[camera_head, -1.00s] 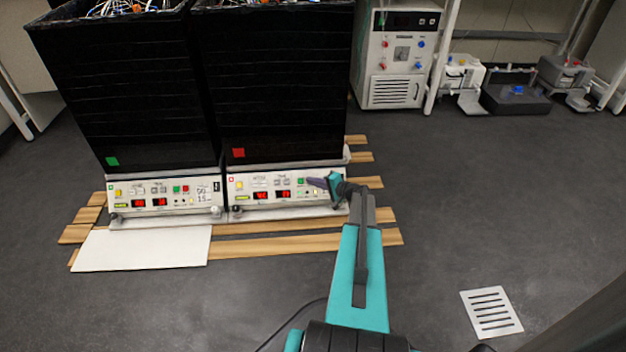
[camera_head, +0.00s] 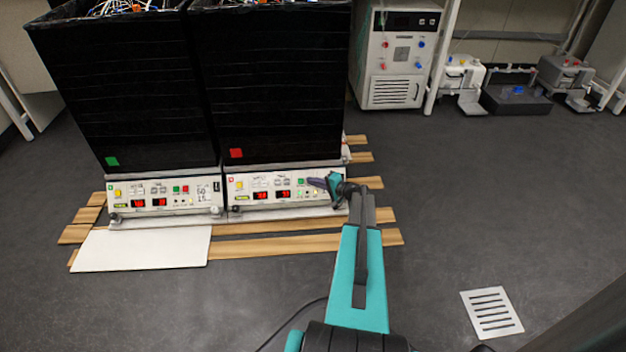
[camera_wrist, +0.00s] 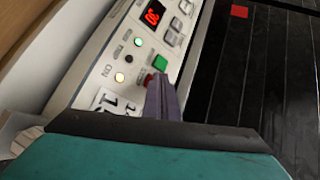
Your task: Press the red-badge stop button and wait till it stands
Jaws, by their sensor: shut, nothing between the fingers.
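The red badge (camera_head: 236,153) is a red square on the right black box (camera_head: 270,90); it also shows in the wrist view (camera_wrist: 240,11). Below that box is its white control panel (camera_head: 262,184) with red lit displays. In the wrist view a green button (camera_wrist: 160,62) sits on this panel, with the red button (camera_wrist: 149,79) beside it, partly hidden by my fingers. My gripper (camera_head: 314,182) is shut and empty, its tips at the panel's right end. In the wrist view the gripper tips (camera_wrist: 160,84) are at the red button; I cannot tell whether they touch it.
The left black box (camera_head: 125,90) carries a green badge (camera_head: 111,161) and has its own panel (camera_head: 165,190). Wooden slats (camera_head: 330,242) and a white board (camera_head: 140,249) lie in front. A white cabinet unit (camera_head: 397,60) stands behind.

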